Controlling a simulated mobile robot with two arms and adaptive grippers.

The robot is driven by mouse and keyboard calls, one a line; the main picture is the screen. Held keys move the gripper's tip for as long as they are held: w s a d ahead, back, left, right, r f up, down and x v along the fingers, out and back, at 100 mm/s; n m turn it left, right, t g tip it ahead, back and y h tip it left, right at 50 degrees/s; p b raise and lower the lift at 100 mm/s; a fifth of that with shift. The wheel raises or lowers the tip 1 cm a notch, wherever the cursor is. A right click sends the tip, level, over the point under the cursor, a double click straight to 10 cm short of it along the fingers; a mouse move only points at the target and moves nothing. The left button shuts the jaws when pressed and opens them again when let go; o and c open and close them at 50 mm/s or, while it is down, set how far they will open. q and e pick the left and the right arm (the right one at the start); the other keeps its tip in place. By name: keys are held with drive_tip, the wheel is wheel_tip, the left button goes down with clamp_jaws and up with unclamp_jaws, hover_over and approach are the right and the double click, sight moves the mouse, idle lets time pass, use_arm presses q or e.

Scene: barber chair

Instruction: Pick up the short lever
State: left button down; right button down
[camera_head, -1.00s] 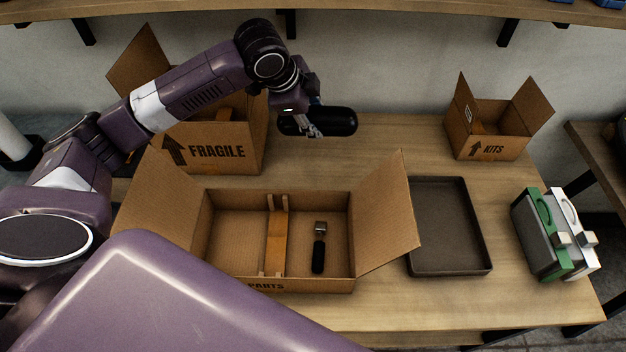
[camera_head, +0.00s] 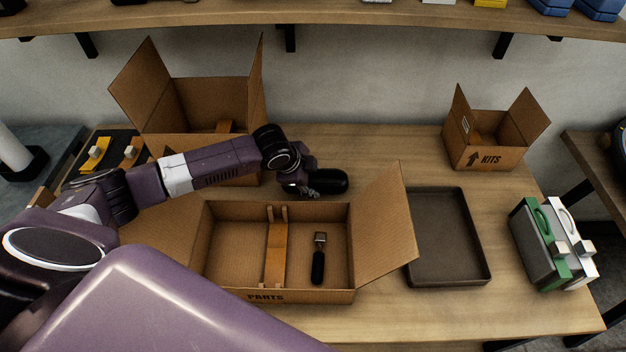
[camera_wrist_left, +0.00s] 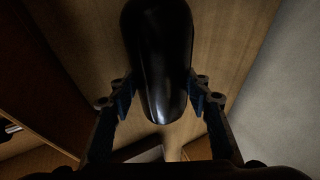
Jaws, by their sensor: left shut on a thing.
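The short lever (camera_head: 318,261), with a black grip and a metal head, lies in the right compartment of the open PARTS box (camera_head: 325,296). My left gripper (camera_head: 310,188) is shut on a black rounded pad (camera_head: 332,181), just behind that box's far wall. The left wrist view shows the gripper's blue fingers (camera_wrist_left: 163,92) on both sides of the glossy black pad (camera_wrist_left: 158,50). The gripper is apart from the lever. My right gripper is not in view.
A wooden divider (camera_head: 275,250) splits the PARTS box, and its right flap (camera_head: 385,222) stands up. An empty dark tray (camera_head: 447,240) lies to the right. A KITS box (camera_head: 490,158) and a larger box (camera_head: 215,105) stand behind. Green and white cases (camera_head: 545,245) stand far right.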

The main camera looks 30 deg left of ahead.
use_arm(q)
drive_tip(key=shift+f, duration=0.2)
drive_tip(key=c, duration=1)
unclamp_jaws()
drive_tip(key=shift+f, duration=0.15)
drive_tip(key=shift+c, duration=0.2)
